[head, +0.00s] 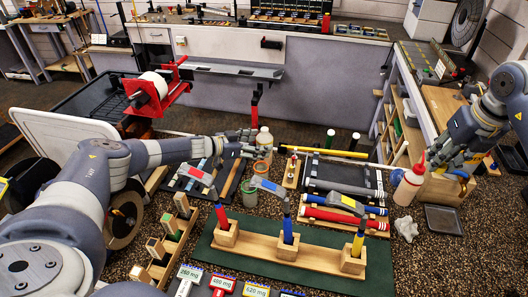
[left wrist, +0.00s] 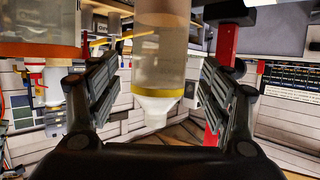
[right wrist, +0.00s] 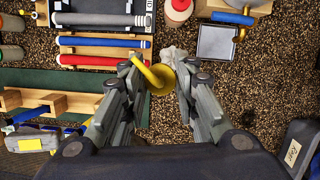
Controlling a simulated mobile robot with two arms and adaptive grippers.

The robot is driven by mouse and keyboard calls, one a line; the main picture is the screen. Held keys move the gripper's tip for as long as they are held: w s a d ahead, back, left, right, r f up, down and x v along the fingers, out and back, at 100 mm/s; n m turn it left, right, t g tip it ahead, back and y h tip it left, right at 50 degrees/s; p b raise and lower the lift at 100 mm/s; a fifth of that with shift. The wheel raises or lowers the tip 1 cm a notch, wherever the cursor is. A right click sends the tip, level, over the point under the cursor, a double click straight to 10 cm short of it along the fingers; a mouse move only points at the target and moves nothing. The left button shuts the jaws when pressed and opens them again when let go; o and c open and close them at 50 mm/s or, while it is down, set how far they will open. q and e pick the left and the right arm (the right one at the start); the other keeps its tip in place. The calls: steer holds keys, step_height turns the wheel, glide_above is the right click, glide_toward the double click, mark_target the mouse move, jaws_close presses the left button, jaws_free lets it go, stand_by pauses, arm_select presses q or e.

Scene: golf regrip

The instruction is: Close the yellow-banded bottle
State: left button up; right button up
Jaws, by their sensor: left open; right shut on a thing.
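The yellow-banded bottle (left wrist: 160,55) shows between the fingers of my left gripper (left wrist: 158,95) in the left wrist view. It is translucent, with a yellow band next to a white tapered end, and appears upside down there. In the head view the bottle (head: 264,138) stands at my left gripper (head: 248,147). The left fingers are open, with gaps visible on both sides of the bottle. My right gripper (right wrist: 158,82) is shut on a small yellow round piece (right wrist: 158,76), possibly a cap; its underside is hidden. In the head view my right gripper (head: 450,162) is at the right, far from the bottle.
A red-tipped bottle (head: 410,184) stands beside my right gripper. An orange-banded container (left wrist: 40,25) is left of the bottle in the left wrist view. A dark tray (head: 442,219) lies at the right.

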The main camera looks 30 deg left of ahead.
arm_select(q)
steer(key=b+x, duration=0.1)
steer(key=x, duration=0.1)
steer(key=shift+w+d+f, duration=0.15)
steer(key=shift+d+f, duration=0.05)
steer(key=shift+f, duration=0.05)
arm_select(e)
steer(key=shift+d+f, duration=0.25)
steer(key=shift+f, duration=0.95)
arm_select(q)
steer(key=shift+w+d+b, duration=0.15)
steer(key=shift+w+b, duration=0.15)
arm_select(e)
steer(key=shift+w+f, duration=0.15)
steer(key=shift+f, duration=0.05)
steer(key=shift+a+r, duration=0.1)
arm_select(q)
steer(key=shift+s+r, duration=0.1)
steer(key=shift+s, duration=0.05)
steer(key=shift+c, duration=0.2)
arm_select(e)
steer(key=shift+r, duration=0.1)
arm_select(q)
steer(key=c, duration=1.2)
